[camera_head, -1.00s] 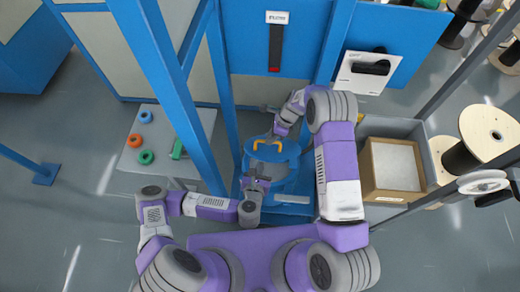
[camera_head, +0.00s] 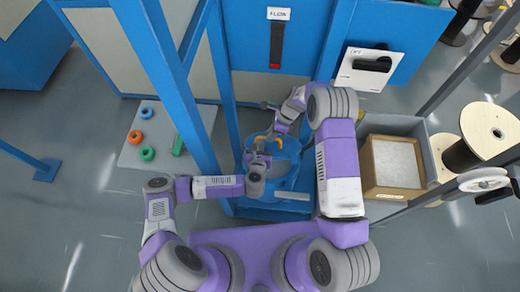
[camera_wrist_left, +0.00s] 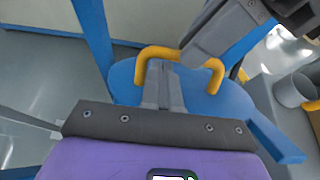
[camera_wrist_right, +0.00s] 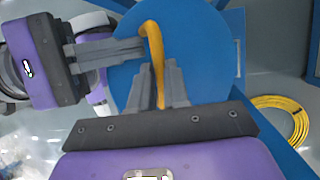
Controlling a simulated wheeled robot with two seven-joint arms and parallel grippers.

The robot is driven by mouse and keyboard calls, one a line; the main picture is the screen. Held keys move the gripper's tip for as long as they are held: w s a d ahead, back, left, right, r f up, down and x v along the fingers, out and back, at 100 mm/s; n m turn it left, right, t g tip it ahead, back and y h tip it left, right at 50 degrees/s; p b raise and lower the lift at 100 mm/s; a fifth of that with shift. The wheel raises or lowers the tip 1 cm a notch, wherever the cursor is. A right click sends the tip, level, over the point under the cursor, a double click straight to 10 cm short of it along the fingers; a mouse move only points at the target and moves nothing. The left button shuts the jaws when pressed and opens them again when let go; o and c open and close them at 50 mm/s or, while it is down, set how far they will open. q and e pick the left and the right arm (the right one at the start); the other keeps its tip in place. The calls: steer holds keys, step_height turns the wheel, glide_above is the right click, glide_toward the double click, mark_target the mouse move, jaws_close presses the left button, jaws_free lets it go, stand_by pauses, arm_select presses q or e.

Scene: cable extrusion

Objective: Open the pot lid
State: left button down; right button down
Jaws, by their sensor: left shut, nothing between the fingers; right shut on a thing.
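The blue pot (camera_head: 292,172) stands below the frame, mostly covered by my arms. Its round blue lid shows in the left wrist view (camera_wrist_left: 225,103) and right wrist view (camera_wrist_right: 195,35), with a yellow arched handle (camera_wrist_left: 150,52). My right gripper (camera_wrist_right: 160,68) is shut on the handle (camera_wrist_right: 153,40). My left gripper (camera_wrist_left: 163,68) is shut and empty over the lid, its tips close beside the handle; it also shows in the right wrist view (camera_wrist_right: 140,48). I cannot tell whether the tips touch the handle. The lid's seat on the pot is hidden.
A blue upright post (camera_head: 170,70) stands left of the pot. A grey board (camera_head: 165,125) with coloured rings lies farther left. A box (camera_head: 395,165) and wooden spools (camera_head: 490,130) stand at right. A yellow cable coil (camera_wrist_right: 285,115) lies on the floor.

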steer(key=shift+w+d+f, duration=0.1)
steer(key=shift+w+d, duration=0.05)
steer(key=shift+w, duration=0.1)
arm_select(q)
steer(key=shift+w+d+r, duration=0.1)
steer(key=shift+w+r, duration=0.35)
steer(key=shift+w, duration=0.05)
steer(key=shift+w+f, duration=0.1)
arm_select(e)
steer(key=c, duration=1.1)
jaws_free()
steer(key=shift+w, duration=0.1)
